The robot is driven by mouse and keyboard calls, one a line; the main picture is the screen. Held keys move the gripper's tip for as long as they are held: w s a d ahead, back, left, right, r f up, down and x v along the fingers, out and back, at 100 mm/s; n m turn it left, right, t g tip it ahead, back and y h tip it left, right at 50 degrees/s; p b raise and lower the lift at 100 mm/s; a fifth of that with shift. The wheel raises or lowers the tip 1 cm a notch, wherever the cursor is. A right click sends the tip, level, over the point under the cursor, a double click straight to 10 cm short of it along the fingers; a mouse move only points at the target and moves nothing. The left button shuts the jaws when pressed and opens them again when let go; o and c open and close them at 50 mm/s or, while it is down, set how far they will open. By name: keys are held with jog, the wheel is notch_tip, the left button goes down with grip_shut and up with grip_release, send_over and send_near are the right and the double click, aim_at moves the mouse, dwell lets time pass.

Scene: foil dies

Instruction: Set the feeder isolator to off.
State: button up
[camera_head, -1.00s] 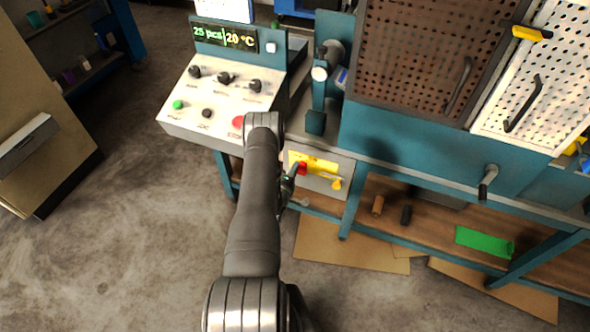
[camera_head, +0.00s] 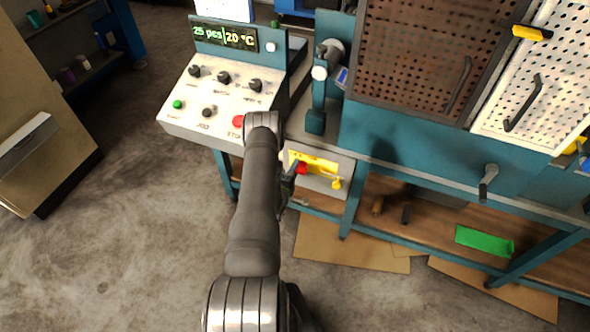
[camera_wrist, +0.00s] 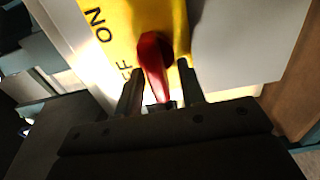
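The feeder isolator is a yellow plate (camera_head: 318,162) with a red handle (camera_head: 301,168), on a pale panel under the bench top. In the wrist view, the yellow plate (camera_wrist: 112,12) carries the word ON and a partly hidden OFF. The red handle (camera_wrist: 154,55) points down in that picture, towards my gripper. My gripper (camera_wrist: 162,88) has its two fingers apart, one on each side of the handle's free end. Gaps show between fingers and handle. In the head view, my gripper (camera_head: 289,182) is partly hidden behind my arm, beside the handle.
A yellow padlock-like piece (camera_head: 336,183) hangs at the plate's right. The control panel (camera_head: 190,115) with knobs and buttons is up left. A bench leg (camera_head: 351,205) stands right of the isolator.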

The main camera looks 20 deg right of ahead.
jog(key=v, duration=1.7)
jog(key=shift+a, duration=0.2)
jog(key=shift+s+d+r, duration=0.1)
jog(key=x, duration=1.7)
jog(key=shift+d, duration=0.1)
